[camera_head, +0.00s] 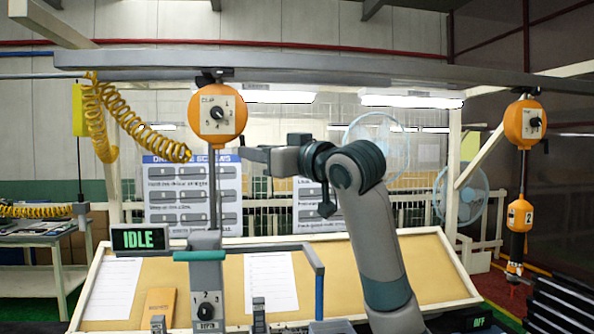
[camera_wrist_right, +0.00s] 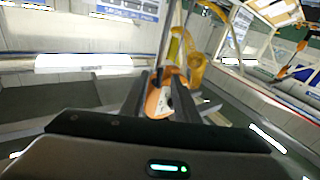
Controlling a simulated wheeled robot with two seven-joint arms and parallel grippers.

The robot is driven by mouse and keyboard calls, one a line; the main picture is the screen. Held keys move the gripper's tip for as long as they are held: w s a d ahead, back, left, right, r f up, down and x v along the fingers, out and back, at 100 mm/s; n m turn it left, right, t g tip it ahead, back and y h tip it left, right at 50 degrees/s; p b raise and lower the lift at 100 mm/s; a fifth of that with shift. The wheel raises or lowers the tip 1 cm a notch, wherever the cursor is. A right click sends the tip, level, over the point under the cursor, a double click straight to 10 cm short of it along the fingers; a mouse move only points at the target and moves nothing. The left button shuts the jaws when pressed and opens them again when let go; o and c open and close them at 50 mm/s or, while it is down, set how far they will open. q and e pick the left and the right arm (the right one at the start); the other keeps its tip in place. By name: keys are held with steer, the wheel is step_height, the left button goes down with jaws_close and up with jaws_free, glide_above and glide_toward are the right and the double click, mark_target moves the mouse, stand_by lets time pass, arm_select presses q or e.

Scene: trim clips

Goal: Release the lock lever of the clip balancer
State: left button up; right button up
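The clip balancer (camera_head: 217,115) is an orange housing with a white dial face, hanging from the overhead rail. A small dark part at its lower right edge, likely the lock lever (camera_head: 241,141), is too small to read its position. My right gripper (camera_head: 243,154) points left, with its fingertips just right of and below the balancer; whether they touch it cannot be told. In the right wrist view the two dark fingers stand apart, and the orange balancer (camera_wrist_right: 158,100) shows between and beyond them. My left gripper is not in view.
A rod runs down from the balancer to a grey tool (camera_head: 207,285) with a numbered dial. An IDLE display (camera_head: 140,238) stands left of it. The sloped tan board (camera_head: 410,265) lies below my right arm. A second orange balancer (camera_head: 525,122) hangs at right. A yellow coiled hose (camera_head: 140,125) hangs at left.

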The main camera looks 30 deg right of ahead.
steer(key=r+b+v, duration=0.1)
steer(key=b+v, duration=0.3)
steer(key=v, duration=0.8)
steer(key=shift+f+b, duration=0.4)
steer(key=shift+f, duration=0.05)
steer(key=shift+w, duration=0.1)
